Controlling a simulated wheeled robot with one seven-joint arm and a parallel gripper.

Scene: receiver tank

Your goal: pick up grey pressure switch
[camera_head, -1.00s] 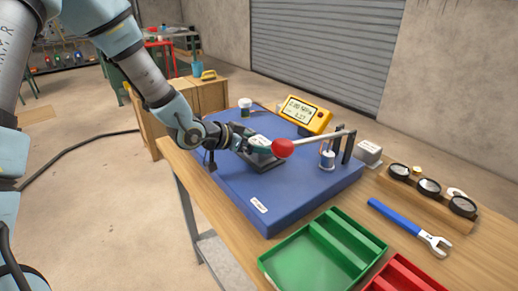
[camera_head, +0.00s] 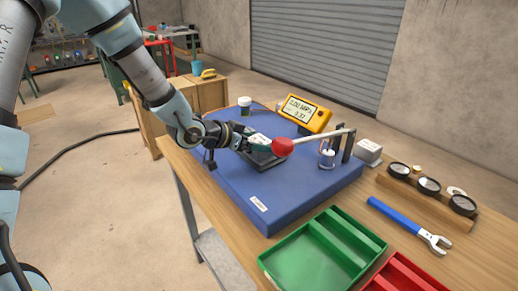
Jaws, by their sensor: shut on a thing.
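A grey box-shaped part (camera_head: 368,151), which looks like the grey pressure switch, sits at the right edge of the blue mat, behind the row of gauges. My gripper (camera_head: 273,146) is well to its left, over the blue mat (camera_head: 235,190). It is shut on the red knob (camera_head: 283,147) at the end of a pale lever (camera_head: 315,137). The arm and knob hide the exact finger contact.
A yellow meter (camera_head: 304,113) stands behind the lever. A small clear cylinder (camera_head: 327,155) stands beneath it. A gauge rack (camera_head: 430,188), a blue-handled wrench (camera_head: 408,226), a green tray (camera_head: 279,266) and a red tray (camera_head: 392,276) take up the right and front of the table.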

